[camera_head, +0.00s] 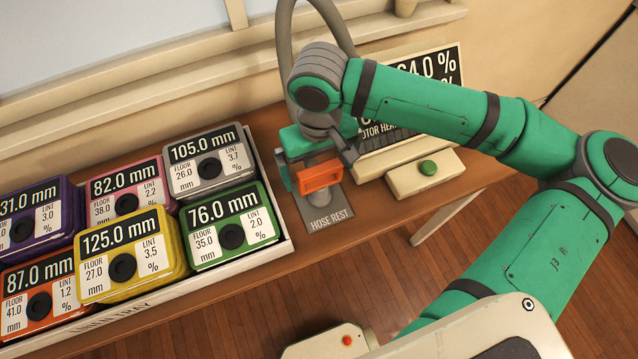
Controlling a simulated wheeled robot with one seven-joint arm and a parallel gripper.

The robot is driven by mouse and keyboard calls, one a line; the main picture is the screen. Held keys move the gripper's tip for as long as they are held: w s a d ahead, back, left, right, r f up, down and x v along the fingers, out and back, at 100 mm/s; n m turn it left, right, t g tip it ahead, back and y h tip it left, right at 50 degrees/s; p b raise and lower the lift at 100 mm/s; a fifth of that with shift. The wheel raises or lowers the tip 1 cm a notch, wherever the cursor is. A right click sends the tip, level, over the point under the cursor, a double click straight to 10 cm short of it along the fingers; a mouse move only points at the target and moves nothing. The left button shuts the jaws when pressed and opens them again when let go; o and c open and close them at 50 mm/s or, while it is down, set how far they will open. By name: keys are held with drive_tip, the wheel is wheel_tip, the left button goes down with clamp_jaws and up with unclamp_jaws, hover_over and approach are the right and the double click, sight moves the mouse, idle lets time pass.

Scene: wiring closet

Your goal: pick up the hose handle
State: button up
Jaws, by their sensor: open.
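The hose handle (320,176) is an orange, box-like loop on a short grey piece. It sits at the hose rest (331,215), a grey plate with a printed label on the wooden bench. My gripper (320,168) is open, with one finger to the left of the orange handle and the other to its right. I cannot tell whether the fingers touch it. A thick grey hose (285,45) arches up behind my gripper and wrist. The back of the handle and its join to the hose are hidden.
A white tray (285,225) with several coloured, labelled boxes stands close on the left. On the right are a display (452,62), partly hidden by my arm, and a cream box with a green button (428,168). The bench's front edge is just below the hose rest.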

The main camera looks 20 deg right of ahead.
sight(319, 181)
wheel_tip(319, 181, down, 4)
drive_tip(key=shift+r, duration=0.15)
drive_tip(key=shift+d, duration=0.1)
drive_tip(key=c, duration=1.1)
